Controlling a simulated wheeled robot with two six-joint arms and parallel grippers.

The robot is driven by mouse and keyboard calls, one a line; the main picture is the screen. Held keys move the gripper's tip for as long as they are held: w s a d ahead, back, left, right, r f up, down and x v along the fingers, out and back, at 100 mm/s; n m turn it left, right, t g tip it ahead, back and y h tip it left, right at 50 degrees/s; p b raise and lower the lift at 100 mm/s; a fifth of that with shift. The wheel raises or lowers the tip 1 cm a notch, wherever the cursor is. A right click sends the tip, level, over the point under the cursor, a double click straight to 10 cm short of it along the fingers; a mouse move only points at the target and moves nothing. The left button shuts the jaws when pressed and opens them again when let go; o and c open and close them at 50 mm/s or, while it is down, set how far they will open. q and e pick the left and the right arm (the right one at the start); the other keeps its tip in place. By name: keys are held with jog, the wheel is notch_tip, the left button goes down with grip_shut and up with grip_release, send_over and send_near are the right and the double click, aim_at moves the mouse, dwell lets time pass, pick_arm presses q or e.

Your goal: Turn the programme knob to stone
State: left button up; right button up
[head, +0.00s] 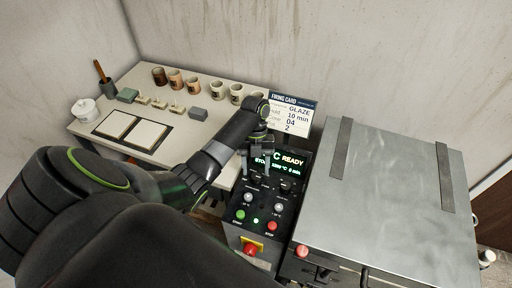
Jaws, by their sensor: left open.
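The dark control panel (239,206) stands between the table and the metal-topped kiln. Its lit display (291,160) reads "READY", with letters that look like "STO" at the left of a lower line, partly covered by my gripper. My left gripper (257,177) points down over the upper left of the panel, open. A dark knob lies at its fingertips, mostly hidden, so I cannot tell its pointer or whether the fingers touch it. Another dark knob (287,187) sits to the right, clear of the gripper. My right gripper is not in view.
Below the knobs are pale buttons, a green button (240,215), a red button (271,226) and a red emergency knob (249,248). A firing card (291,115) stands behind. The kiln lid (390,200) is right; the table (135,80) holds several cups and tiles.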

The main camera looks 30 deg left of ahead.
pick_arm(q)
jog(key=p+v, duration=0.9)
jog(key=v, duration=0.6)
jog(key=shift+r, duration=0.1)
